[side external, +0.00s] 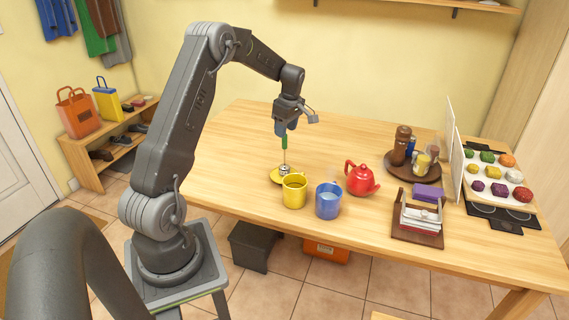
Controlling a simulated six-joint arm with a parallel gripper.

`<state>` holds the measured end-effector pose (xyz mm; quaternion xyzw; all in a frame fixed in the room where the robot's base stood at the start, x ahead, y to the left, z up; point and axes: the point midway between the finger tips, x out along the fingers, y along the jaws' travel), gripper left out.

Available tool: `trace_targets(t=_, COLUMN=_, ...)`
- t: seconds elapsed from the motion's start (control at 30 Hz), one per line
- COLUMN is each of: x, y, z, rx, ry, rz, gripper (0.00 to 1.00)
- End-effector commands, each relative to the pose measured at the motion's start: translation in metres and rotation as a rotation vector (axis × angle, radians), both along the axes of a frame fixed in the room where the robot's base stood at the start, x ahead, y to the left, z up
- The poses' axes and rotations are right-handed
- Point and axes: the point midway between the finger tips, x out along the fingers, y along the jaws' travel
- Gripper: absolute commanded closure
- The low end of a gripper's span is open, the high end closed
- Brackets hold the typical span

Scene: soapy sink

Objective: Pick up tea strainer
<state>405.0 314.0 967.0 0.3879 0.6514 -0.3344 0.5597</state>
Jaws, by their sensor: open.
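The tea strainer (284,142) seems to be the upright tool with a green handle, a thin stem and a small metal end low down. Its lower end is at a yellow saucer (274,178), partly hidden behind a yellow mug (294,190). My gripper (285,131) points down, directly above the green handle, with its fingers at or around the handle's top. The jaws are open. The fingers are too small to tell whether they touch the handle.
A blue mug (328,200) and a red teapot (362,180) stand to the right of the yellow mug. Farther right are a round dark tray (393,166) with bottles and jars, and a wooden holder (418,233). The table (240,135) is clear at the back left.

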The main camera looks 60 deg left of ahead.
Motion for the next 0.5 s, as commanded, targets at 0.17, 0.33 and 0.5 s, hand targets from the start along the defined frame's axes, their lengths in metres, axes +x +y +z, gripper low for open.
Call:
trace_targets(t=0.17, x=0.0, y=0.003, z=-0.011, rx=0.0, ry=0.001, rz=0.0, gripper=0.51)
trace_targets(t=0.33, x=0.002, y=0.012, z=-0.034, rx=-0.001, ry=0.001, rz=-0.001, gripper=0.51)
trace_targets(t=0.5, x=0.0, y=0.015, z=-0.053, rx=-0.001, ry=0.0, rz=-0.001, gripper=0.51)
